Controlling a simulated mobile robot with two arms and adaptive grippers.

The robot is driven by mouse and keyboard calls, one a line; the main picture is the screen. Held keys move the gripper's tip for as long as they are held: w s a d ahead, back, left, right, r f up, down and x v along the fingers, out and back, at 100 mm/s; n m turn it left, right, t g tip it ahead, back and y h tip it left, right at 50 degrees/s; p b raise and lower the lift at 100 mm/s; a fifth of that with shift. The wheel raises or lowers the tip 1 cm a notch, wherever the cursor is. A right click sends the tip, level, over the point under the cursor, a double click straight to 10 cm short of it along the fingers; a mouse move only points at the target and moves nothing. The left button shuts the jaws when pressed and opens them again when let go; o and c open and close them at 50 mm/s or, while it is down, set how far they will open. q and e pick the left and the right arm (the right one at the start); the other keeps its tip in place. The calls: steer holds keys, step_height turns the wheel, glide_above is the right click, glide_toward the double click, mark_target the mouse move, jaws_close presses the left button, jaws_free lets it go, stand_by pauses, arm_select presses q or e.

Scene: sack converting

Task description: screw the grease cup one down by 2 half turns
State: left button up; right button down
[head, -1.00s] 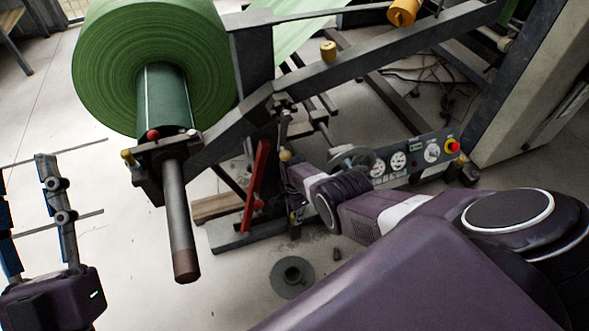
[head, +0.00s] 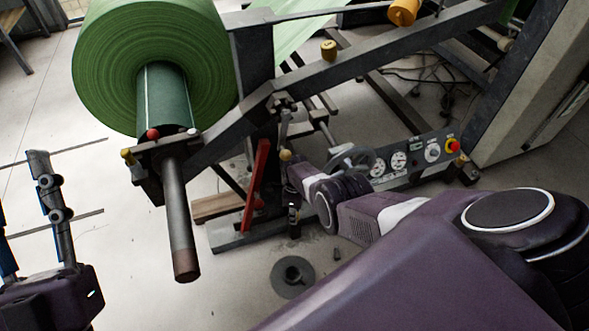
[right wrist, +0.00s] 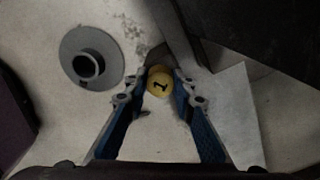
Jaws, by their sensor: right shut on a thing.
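Grease cup one, a round yellow cap marked "1" (right wrist: 158,84), sits between the fingertips of my right gripper (right wrist: 160,79) in the right wrist view. The blue-sided fingers are shut on its two sides. In the head view my right gripper (head: 293,212) hangs below its wrist, beside the red lever; I cannot make out the cup there. My left gripper (head: 20,185) is at the left edge of the head view, its fingers apart and empty, over bare floor.
A big green roll (head: 150,65) sits on a shaft whose bare end (head: 180,230) sticks out toward me. A red lever (head: 255,185) and a gauge panel (head: 415,157) flank my right wrist. A round flanged piece (head: 293,278) lies on the floor, also in the right wrist view (right wrist: 75,57).

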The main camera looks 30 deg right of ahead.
steer(key=shift+m, duration=0.3)
steer(key=c, duration=1.6)
jaws_free()
steer(key=shift+w+r, duration=0.1)
steer(key=shift+r, duration=3.65)
